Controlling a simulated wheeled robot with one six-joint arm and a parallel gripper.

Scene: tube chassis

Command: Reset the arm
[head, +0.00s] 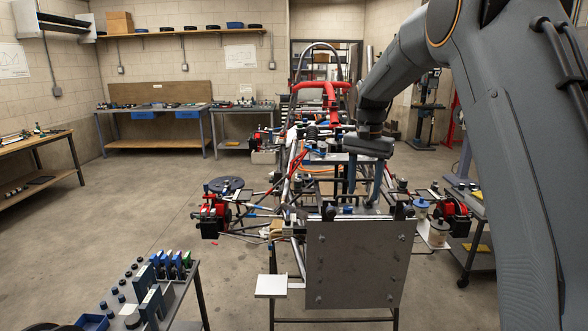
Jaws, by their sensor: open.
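My arm comes in from the right, bends at the top right and reaches down over the tube chassis (362,262). My gripper (363,195) points down over the front part of the chassis, behind the upright grey front plate. Its two fingers are apart, and I see nothing held between them. Whether the fingertips touch any chassis part is hard to tell. The chassis stands in the middle of the room, with a red padded bar (322,88) and a roll hoop farther back.
A cart (180,292) with tools and bottles stands at the front left. Red brake assemblies (210,216) stick out on both sides of the chassis. Workbenches (155,108) line the back and left walls. The floor (110,215) to the left is clear.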

